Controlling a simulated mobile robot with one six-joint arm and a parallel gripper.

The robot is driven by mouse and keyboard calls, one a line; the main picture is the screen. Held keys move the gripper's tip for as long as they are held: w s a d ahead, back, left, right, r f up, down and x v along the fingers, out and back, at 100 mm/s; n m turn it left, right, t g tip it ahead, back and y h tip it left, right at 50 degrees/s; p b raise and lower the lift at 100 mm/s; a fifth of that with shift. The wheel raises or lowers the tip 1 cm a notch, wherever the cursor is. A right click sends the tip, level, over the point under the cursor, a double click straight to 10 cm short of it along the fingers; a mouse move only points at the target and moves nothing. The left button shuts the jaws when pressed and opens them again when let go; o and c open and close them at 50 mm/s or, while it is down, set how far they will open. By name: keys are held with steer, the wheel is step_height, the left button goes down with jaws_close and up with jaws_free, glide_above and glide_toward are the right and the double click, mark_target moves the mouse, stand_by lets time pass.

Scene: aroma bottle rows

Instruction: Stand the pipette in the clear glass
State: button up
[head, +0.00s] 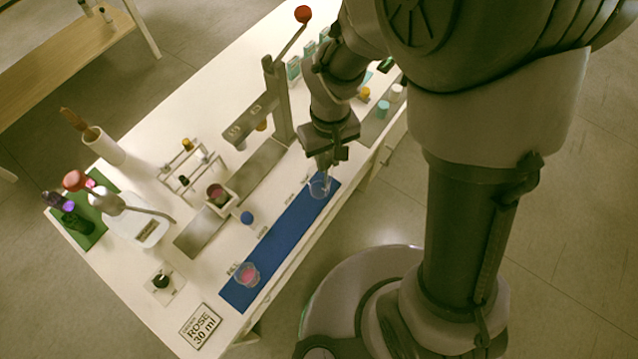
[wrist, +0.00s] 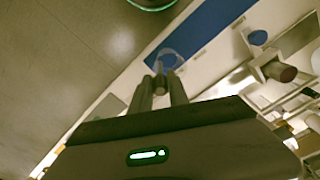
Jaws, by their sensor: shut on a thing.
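My gripper (head: 323,168) points down over the right end of the blue mat (head: 284,237). It is shut on a small narrow thing (wrist: 160,86) that shows between the fingers in the wrist view. This seems to be the pipette, but most of it is hidden by the fingers. The clear glass (head: 319,188) stands on the mat right below the fingertips. Its rim also shows just beyond the fingers in the wrist view (wrist: 171,53). I cannot tell whether the pipette's tip is inside the glass.
A second glass with pink contents (head: 247,275) stands at the mat's near left end. A blue cap (head: 247,217) lies beside the mat. A lever press (head: 277,100), a small vial rack (head: 190,165) and a square holder with a dark jar (head: 219,198) stand behind. A label card (head: 200,327) lies front left.

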steer(key=shift+r, duration=0.1)
steer(key=o, duration=0.8)
step_height(320, 180, up, 17)
steer(key=p, duration=0.7)
steer(key=shift+r, duration=0.2)
steer(key=s+d+r+m+t+b, duration=0.1)
steer(key=s+d+r+m+t, duration=0.1)
steer(key=s+m, duration=0.1)
steer(key=s+d+r+m+t+y+b, duration=0.1)
steer(key=s+d+r+m+t+b, duration=0.1)
steer(key=s+m, duration=0.1)
steer(key=s+d+r+m+t+y+b, duration=0.1)
steer(key=s+d+r+m, duration=0.1)
steer(key=s, duration=0.3)
steer(key=shift+d+r+m+t+b, duration=0.3)
steer(key=shift+r+m+t+b, duration=0.05)
steer(key=shift+r+m+t, duration=0.05)
